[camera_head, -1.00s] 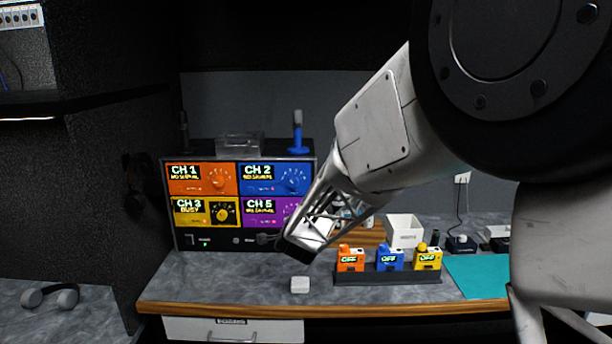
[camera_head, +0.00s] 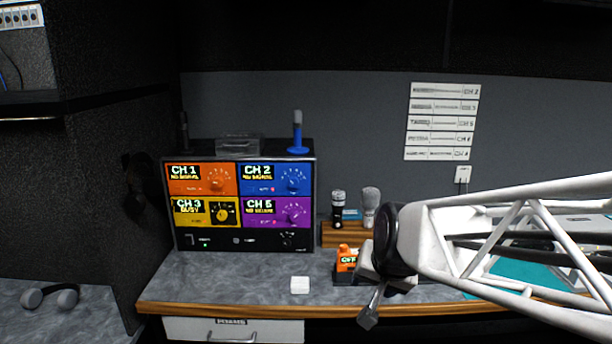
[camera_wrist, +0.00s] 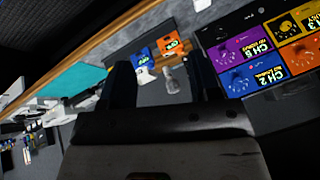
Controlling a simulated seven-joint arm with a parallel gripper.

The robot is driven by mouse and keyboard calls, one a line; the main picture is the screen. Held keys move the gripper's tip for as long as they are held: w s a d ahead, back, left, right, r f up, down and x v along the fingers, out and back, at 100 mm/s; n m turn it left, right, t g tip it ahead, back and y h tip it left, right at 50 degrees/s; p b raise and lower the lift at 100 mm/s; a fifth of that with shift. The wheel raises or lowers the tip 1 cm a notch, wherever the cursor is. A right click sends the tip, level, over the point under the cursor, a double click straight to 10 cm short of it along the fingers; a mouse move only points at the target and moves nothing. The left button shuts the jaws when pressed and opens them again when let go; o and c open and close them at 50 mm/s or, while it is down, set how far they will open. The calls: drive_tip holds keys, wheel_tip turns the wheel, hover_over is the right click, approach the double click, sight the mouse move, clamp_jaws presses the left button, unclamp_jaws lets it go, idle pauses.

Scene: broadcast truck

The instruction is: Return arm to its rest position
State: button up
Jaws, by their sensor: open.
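My arm reaches in from the right in the head view, with its white lattice link across the right side and a dark round joint at its left end. In the wrist view my gripper (camera_wrist: 163,80) shows two dark fingers spread apart, with nothing held between them. The fingers cannot be made out clearly in the head view. The arm hides much of the counter's right part, including most of the row of belt packs; only the orange pack (camera_head: 346,259) shows there.
The receiver (camera_head: 238,208) with coloured channel panels stands left on the counter (camera_head: 240,282). A white block (camera_head: 300,285) lies near the front edge. Two microphones (camera_head: 369,204) stand behind my arm's joint. A teal mat (camera_head: 530,272) lies right. Headphones (camera_head: 50,296) rest on the left surface.

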drive_tip(key=s+d+n+g+h, duration=0.1)
drive_tip(key=s+d, duration=0.2)
drive_tip(key=s, duration=0.5)
drive_tip(key=s+d+f+n+g, duration=0.1)
drive_tip(key=s+d+n+g, duration=0.1)
drive_tip(key=s, duration=0.6)
drive_tip(key=shift+s+d+f+h, duration=0.15)
drive_tip(key=shift+s+d+h, duration=0.05)
drive_tip(key=shift+d+h, duration=0.25)
